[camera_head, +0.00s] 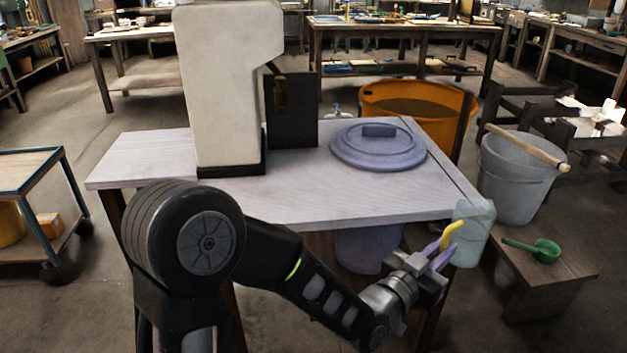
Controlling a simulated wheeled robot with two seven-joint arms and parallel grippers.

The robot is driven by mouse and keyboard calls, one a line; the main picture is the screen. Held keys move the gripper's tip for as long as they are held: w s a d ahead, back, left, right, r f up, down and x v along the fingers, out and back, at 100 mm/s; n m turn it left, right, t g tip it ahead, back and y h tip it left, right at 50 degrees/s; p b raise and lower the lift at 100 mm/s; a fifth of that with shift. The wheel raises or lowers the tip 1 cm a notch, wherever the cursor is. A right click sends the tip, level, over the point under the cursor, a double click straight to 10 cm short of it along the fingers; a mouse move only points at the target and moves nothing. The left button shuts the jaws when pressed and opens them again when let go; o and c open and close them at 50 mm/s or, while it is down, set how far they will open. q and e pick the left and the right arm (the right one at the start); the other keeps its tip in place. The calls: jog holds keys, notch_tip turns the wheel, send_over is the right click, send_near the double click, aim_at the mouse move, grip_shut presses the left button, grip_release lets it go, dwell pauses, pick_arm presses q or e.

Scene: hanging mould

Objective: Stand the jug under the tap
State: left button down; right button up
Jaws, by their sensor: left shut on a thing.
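A pale translucent blue jug (475,236) with a yellow handle (453,233) is off the table's right front corner, in the air and a little tilted. My left gripper (441,252) is shut on the jug by its handle side; the exact grip is small and partly hidden by the fingers. A brass-coloured tap (280,93) shows against a dark upright panel (301,118) at the back of the table, right of a tall cream housing (222,85). My right gripper is out of view.
The pale table (290,200) has free room in front. A blue-grey lid (378,150) lies at its back right. A lilac bucket (362,250) is below. A grey bucket (513,185) and a green scoop (546,250) are at the right; an orange tub (385,90) is behind.

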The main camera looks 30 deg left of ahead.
pick_arm(q)
jog(key=shift+a, duration=0.1)
jog(key=w+a+r+n+y+b, duration=0.1)
jog(key=w+a+r+n+y, duration=0.1)
jog(key=a+r+n+y, duration=0.25)
jog(key=w+a+r+n+y+b, duration=0.1)
jog(key=a+r+n+y, duration=0.15)
jog(key=a+y, duration=0.45)
jog(key=s+a+n+g+y+b, duration=0.1)
jog(key=s+a+n+g+y, duration=0.1)
jog(key=a, duration=0.3)
jog(key=s+a+n+g+y, duration=0.2)
jog(key=a+n+g+y, duration=0.1)
jog(key=a+n+y, duration=0.1)
jog(key=shift+s+a+y+b, duration=0.4)
jog(key=shift+a+y, duration=0.25)
jog(key=shift+a, duration=0.4)
